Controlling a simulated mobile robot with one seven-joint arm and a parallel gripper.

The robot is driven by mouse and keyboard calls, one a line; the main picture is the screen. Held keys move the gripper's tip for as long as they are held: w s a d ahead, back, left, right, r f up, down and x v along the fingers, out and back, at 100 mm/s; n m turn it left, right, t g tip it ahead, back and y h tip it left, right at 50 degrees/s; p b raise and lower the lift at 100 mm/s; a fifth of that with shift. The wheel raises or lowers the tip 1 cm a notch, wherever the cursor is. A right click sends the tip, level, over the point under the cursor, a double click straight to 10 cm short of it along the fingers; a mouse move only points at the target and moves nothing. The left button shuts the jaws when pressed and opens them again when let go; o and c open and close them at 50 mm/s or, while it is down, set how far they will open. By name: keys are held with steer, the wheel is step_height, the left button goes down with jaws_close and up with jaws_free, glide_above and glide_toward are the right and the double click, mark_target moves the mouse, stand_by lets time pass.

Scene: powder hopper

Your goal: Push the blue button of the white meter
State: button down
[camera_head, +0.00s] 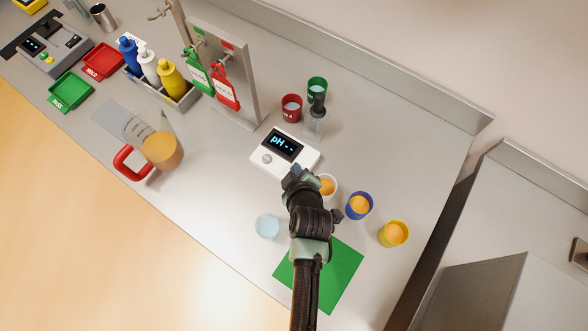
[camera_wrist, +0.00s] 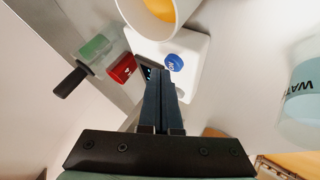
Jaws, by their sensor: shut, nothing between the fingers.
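The white meter (camera_head: 308,159) lies on the bench in the middle of the head view, its dark display reading "pH --". A round grey button (camera_head: 267,158) sits at its left. In the wrist view, the white meter (camera_wrist: 196,52) carries a round blue button (camera_wrist: 174,62) with lettering. My gripper (camera_head: 293,176) is at the meter's near right edge in the head view, covering that corner. In the wrist view, my gripper (camera_wrist: 160,77) is shut and empty, its tips close beside the blue button. I cannot tell whether they touch the meter.
A blue cup (camera_head: 358,206), a yellow cup (camera_head: 393,234) and a clear cup (camera_head: 267,227) stand nearby. A red cup (camera_head: 291,107) and dropper bottle (camera_head: 316,124) are behind the meter. A green mat (camera_head: 342,273) lies in front.

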steer(key=shift+f, duration=0.15)
steer(key=shift+f+b, duration=0.35)
steer(key=shift+b, duration=0.15)
steer(key=shift+r+p, duration=0.45)
stand_by(0.3)
step_height(320, 180, up, 6)
steer(key=p, duration=0.5)
steer(key=shift+r, duration=0.1)
stand_by(0.5)
